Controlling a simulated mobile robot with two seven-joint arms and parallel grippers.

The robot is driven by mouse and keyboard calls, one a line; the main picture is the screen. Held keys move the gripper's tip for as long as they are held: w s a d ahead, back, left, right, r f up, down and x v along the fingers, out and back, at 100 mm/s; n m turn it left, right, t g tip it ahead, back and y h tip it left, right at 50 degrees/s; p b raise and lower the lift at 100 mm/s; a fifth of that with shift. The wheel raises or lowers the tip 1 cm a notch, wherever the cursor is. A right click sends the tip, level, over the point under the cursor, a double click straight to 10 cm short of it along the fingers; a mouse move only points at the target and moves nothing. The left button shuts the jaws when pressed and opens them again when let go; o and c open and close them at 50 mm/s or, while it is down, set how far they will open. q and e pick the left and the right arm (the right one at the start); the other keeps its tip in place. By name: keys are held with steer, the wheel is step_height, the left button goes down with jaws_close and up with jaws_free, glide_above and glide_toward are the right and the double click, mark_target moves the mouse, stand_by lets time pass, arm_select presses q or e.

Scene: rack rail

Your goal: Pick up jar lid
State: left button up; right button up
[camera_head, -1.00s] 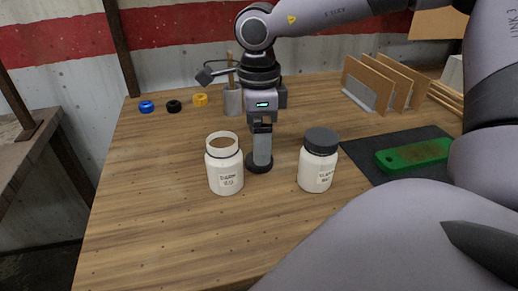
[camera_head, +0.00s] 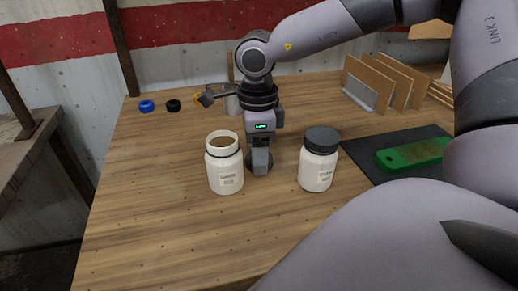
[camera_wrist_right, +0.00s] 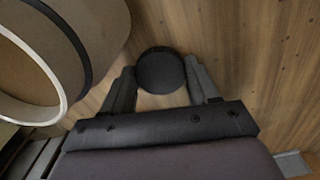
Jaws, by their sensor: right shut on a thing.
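The dark round jar lid (camera_wrist_right: 160,71) lies between the two fingers of my right gripper (camera_wrist_right: 160,84) in the right wrist view. In the head view the gripper (camera_head: 260,168) points down at the table, just right of the open white jar (camera_head: 225,172), and is shut on the lid. The lid (camera_head: 251,160) shows there only partly, behind the fingers, at about table level. I cannot tell whether it still touches the wood. The open jar has no lid on it. My left gripper is not in view.
A second white jar (camera_head: 318,172) with a dark lid on stands to the right. A dark mat (camera_head: 373,165) holds a green object (camera_head: 412,154). Blue (camera_head: 146,106) and black (camera_head: 173,105) rings lie at the back left. The wooden table's (camera_head: 150,200) front left is clear.

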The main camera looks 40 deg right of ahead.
steer(key=shift+r, duration=0.15)
step_height(320, 180, up, 20)
steer(key=p, duration=0.2)
steer(key=shift+f, duration=0.25)
